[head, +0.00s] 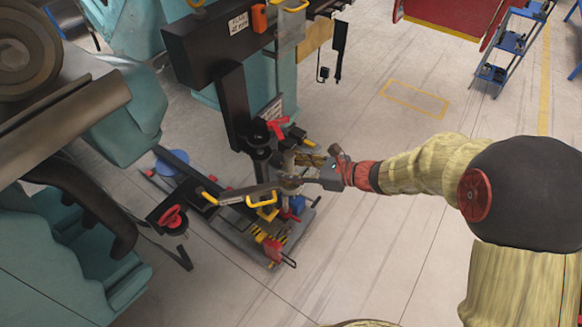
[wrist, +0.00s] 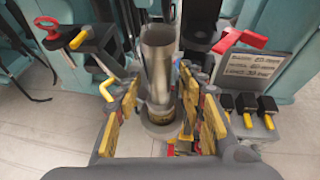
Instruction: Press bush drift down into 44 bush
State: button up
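A shiny metal cylinder, which looks like the bush drift (wrist: 158,62), stands nearly upright in the middle of the wrist view. Its lower end is at a brassy, marked ring inside a grey round collar (wrist: 152,128); this may be the 44 bush, but I cannot tell them apart clearly. My gripper (wrist: 160,90) has its yellow-padded fingers on either side of the cylinder, apart, with gaps visible. In the head view my gripper (head: 312,172) is at the press stand, and the cylinder is small and partly hidden there.
A black press column (head: 232,108) rises just behind the work spot. A long dark lever with a yellow grip (head: 210,198) extends left. Open floor (head: 360,245) lies in front.

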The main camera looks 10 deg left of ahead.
jog(key=v, duration=1.2)
